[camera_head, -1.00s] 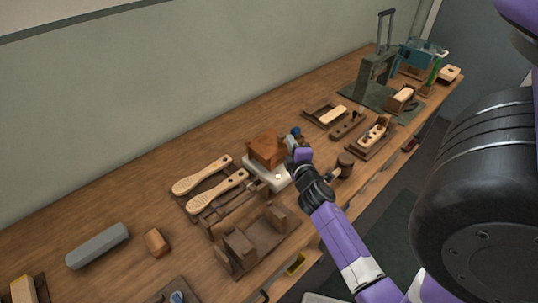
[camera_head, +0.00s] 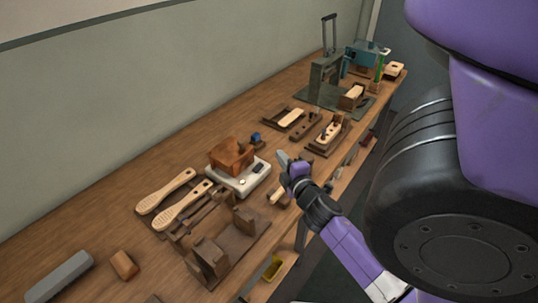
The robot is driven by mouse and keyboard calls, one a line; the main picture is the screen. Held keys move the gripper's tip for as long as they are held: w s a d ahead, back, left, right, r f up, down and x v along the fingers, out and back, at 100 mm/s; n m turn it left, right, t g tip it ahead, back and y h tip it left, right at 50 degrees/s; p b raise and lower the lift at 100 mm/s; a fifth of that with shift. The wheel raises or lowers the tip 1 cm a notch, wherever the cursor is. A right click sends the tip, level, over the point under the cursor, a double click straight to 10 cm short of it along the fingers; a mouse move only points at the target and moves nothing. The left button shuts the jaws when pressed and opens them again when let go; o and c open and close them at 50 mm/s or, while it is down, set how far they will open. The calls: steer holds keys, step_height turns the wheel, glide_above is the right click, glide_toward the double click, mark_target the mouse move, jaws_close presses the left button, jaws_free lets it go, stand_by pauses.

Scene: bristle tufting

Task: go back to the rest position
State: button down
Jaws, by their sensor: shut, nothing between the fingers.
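My gripper (camera_head: 284,161) is at the end of my purple arm, above the front part of the workbench (camera_head: 105,213). It is shut and empty. It points toward the back left, just right of a white scale-like base (camera_head: 247,184) that bears an orange-brown block (camera_head: 231,155). A small blue-topped piece (camera_head: 256,137) stands behind the base.
Two perforated brush paddles (camera_head: 166,190) lie on a rack at left, with a brown wooden fixture (camera_head: 234,240) in front. A grey block (camera_head: 58,278) lies at the near left. Brush blocks in trays (camera_head: 327,134) and a green press stand (camera_head: 325,78) are farther back.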

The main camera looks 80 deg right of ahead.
steer(key=shift+s, duration=0.25)
steer(key=w+a+r+m+t+y, duration=0.1)
steer(key=w+a+r+t+y, duration=0.25)
steer(key=a, duration=0.65)
steer(key=w+a+m+t+y, duration=0.2)
steer(key=w+a+t, duration=0.3)
steer(key=a, duration=0.5)
steer(key=s+a+r+y, duration=0.1)
steer(key=s+a+y, duration=0.2)
steer(key=a, duration=0.9)
steer(key=s+a+r+m+g+y, duration=0.1)
steer(key=s+a+y, duration=0.2)
steer(key=a, duration=0.9)
steer(key=y, duration=0.3)
steer(key=shift+s+r, duration=0.2)
steer(key=shift+a+y, duration=0.1)
steer(key=shift+y, duration=0.15)
